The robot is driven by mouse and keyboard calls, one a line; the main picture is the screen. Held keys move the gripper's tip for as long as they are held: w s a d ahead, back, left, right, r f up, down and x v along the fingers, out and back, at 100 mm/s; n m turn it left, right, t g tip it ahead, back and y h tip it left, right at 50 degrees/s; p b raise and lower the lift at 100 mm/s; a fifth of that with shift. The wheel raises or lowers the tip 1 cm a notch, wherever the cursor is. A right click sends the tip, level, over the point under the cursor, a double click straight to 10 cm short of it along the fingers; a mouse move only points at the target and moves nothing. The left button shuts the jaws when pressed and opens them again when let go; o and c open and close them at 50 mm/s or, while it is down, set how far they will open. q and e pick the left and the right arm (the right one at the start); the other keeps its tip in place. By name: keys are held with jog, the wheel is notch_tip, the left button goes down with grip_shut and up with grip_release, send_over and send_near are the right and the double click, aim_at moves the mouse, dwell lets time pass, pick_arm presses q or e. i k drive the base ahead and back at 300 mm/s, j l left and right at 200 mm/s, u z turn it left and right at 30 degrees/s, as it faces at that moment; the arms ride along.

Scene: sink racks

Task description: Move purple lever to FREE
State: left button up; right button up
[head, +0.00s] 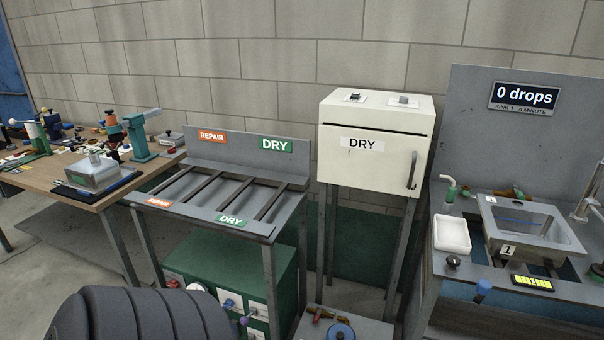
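A small purple knob (244,321), which looks like the tip of the purple lever, sits low on the front of a green cabinet (282,282) under the metal rack. White panels (230,301) with red and blue parts are set in the same cabinet front. The lever's position and any FREE marking are too small to read. A dark ribbed part of my own body covers the bottom left and may hide some of the cabinet. Neither of my grippers shows in the head view.
The slotted rack (222,195) with REPAIR and DRY labels stands above the cabinet. A cluttered wooden bench (60,185) is at the left. A white DRY box (370,150) on legs and a sink (530,225) are at the right. A blue-capped item (340,330) sits low in front.

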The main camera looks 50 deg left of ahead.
aim_at(244, 320)
jog(key=u, duration=0.45)
jog(key=j+u, duration=0.1)
jog(key=u, duration=0.75)
jog(key=j+u, duration=0.1)
jog(key=u, duration=0.75)
jog(key=i, duration=0.05)
